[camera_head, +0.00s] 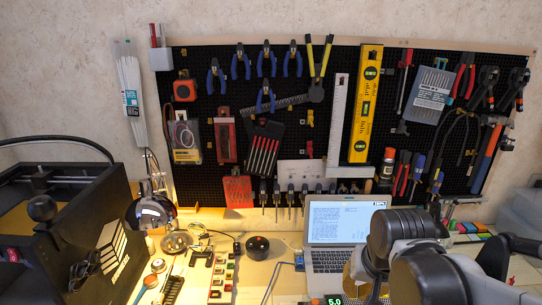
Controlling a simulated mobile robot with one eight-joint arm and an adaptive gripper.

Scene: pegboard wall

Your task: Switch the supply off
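A green lit readout showing 5.0 (334,300) sits at the bottom edge of the picture, below the laptop. It appears to belong to the supply, whose body is mostly cut off by the frame edge and by my arm. I cannot make out its switch. My dark and grey arm fills the lower right, just right of the readout. The end of my gripper does not show, so its fingers and their distance from the supply cannot be seen.
An open laptop (345,225) stands behind the readout. A round black object (257,247), a strip with coloured parts (222,275) and loose wires lie left of it. A black machine (75,235) fills the left. A pegboard (200,68) of tools covers the wall.

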